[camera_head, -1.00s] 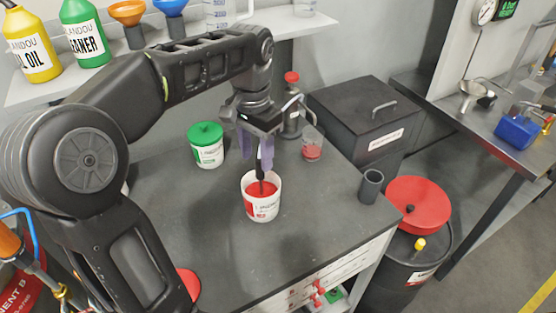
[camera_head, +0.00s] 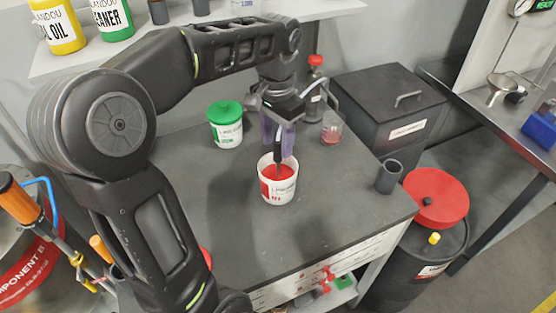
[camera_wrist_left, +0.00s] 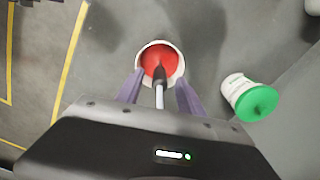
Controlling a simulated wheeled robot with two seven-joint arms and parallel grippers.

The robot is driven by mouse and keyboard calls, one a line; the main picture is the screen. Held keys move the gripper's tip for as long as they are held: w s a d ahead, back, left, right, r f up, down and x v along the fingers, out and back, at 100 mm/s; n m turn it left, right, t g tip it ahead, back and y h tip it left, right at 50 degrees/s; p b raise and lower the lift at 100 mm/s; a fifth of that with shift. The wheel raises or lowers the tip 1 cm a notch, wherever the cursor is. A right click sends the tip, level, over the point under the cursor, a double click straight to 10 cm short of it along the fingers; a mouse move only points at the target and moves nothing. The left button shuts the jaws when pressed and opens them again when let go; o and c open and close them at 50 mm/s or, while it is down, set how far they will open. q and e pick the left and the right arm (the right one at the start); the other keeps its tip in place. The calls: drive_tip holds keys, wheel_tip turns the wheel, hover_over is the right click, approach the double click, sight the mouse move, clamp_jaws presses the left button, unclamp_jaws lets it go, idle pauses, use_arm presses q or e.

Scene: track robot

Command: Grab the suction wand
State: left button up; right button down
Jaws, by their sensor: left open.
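An orange-handled wand (camera_head: 18,198) with a blue hose and yellow fittings stands at the far left in the head view, by a drum with a red Component B label. I take it for the suction wand; its lower part is hard to make out. My left gripper (camera_head: 278,135) is far to its right, pointing down over a white bucket (camera_head: 281,194) of red material. Its purple fingers are apart in the left wrist view (camera_wrist_left: 157,92). A thin rod (camera_wrist_left: 159,95) with a dark end runs between them into the bucket. My right gripper is not in view.
A green-lidded tub (camera_head: 226,133), a clear cup (camera_head: 332,133) and a grey cylinder (camera_head: 389,176) stand on the dark worktable (camera_head: 340,215). A black box (camera_head: 385,85) is behind. A red-topped drum (camera_head: 436,197) is at the right. My left arm spans the left side.

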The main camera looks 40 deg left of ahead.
sight(278, 155)
use_arm(q)
drive_tip(key=shift+w+f+p, duration=0.1)
drive_tip(key=shift+f+p, duration=0.45)
drive_tip(key=shift+f, duration=2.1)
clamp_jaws()
